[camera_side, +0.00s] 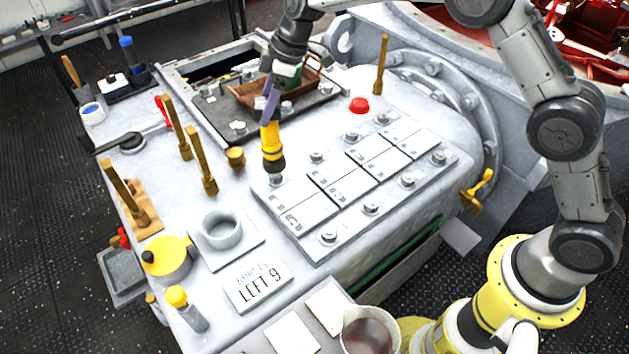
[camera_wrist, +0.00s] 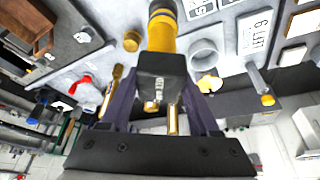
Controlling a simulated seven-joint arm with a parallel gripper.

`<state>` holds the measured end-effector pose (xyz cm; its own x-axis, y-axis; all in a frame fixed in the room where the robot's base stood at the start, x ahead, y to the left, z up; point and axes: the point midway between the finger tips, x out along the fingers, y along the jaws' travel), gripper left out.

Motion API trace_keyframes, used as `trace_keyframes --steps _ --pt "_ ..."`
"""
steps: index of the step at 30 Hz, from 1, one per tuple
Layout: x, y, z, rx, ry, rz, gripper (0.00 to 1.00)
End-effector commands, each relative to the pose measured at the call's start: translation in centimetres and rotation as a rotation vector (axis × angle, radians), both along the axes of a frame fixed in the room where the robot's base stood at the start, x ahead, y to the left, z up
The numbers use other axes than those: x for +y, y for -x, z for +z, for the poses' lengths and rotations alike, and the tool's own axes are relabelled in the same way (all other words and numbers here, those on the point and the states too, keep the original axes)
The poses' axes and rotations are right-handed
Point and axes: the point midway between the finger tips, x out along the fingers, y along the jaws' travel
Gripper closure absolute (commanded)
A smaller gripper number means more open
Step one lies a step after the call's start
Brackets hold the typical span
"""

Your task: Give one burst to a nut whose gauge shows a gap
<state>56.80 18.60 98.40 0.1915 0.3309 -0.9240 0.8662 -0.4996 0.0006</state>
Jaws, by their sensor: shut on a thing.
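My gripper (camera_side: 270,97) is shut on a yellow and black nut runner (camera_side: 271,140). The tool hangs upright, its dark socket end at or just above a nut (camera_side: 276,180) at the left corner of the grey nut plate (camera_side: 262,203); I cannot tell whether they touch. In the wrist view the nut runner (camera_wrist: 162,35) sits between the purple fingers and hides the nut below. More nuts line the plate's two long edges, such as a front nut (camera_side: 328,237) and a far right nut (camera_side: 438,157). White gauge cards (camera_side: 297,207) lie between the rows; their markings are too small to read.
A sign reading "LEFT 9" (camera_side: 258,286) lies at the front, near a grey ring holder (camera_side: 221,230). Upright brass handles (camera_side: 203,160) and a brass cup (camera_side: 235,158) stand left of the tool. A brown wooden tray (camera_side: 262,92) is behind. A red button (camera_side: 359,105) is at back right.

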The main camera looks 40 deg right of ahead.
Motion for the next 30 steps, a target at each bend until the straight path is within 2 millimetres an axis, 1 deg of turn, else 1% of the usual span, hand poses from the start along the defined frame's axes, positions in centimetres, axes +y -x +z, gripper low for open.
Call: trace_keyframes --steps 1,21,25,28,30 --pt "0.0 -0.1 0.2 -0.006 -0.001 -0.001 1.00" --pt "0.0 -0.1 0.2 -0.005 -0.002 0.001 1.00" --pt "0.1 0.2 0.5 0.001 0.002 0.032 1.00" --pt "-1.5 -0.2 0.7 0.004 0.003 0.025 1.00" --pt "-3.1 -0.7 0.9 0.003 0.003 0.008 1.00"
